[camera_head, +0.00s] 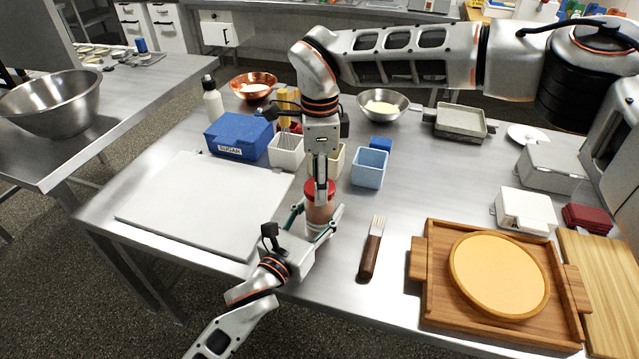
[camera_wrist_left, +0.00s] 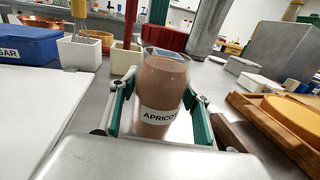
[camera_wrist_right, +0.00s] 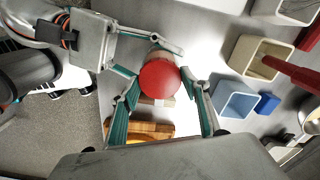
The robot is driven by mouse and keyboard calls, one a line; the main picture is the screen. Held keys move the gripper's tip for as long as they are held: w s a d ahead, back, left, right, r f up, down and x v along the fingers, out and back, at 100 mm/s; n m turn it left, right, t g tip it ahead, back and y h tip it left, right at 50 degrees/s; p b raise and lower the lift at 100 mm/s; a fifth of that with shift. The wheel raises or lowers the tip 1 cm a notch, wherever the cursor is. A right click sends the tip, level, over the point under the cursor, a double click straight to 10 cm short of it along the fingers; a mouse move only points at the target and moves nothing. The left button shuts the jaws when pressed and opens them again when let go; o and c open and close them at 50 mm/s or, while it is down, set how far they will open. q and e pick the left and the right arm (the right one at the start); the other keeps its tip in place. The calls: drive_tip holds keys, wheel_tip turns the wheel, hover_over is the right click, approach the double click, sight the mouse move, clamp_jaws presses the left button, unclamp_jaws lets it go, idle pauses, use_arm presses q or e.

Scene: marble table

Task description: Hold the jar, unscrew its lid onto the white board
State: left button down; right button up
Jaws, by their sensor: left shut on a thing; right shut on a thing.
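The jar (camera_head: 320,214) is clear glass with pinkish-brown contents and stands upright near the table's front edge. Its APRICOT label faces the left wrist camera (camera_wrist_left: 160,95). My left gripper (camera_head: 310,226) is shut around its body, with green fingers on both sides. The red lid (camera_head: 319,188) is at the jar's top; my right gripper (camera_head: 320,180), reaching down from above, is shut on it. The lid fills the right wrist view's middle (camera_wrist_right: 160,80). The jar's clear rim shows below the lid; I cannot tell whether they touch. The white board (camera_head: 190,205) lies bare to the left.
A blue sugar box (camera_head: 235,136), a white holder (camera_head: 287,155) and a light blue box (camera_head: 369,168) stand behind.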

drive_tip(key=shift+r, duration=0.15)
drive_tip(key=shift+r, duration=2)
use_arm(q)
drive_tip(key=c, duration=1)
unclamp_jaws()
drive_tip(key=shift+o, duration=0.2)
drive_tip(key=shift+s+a, duration=0.1)
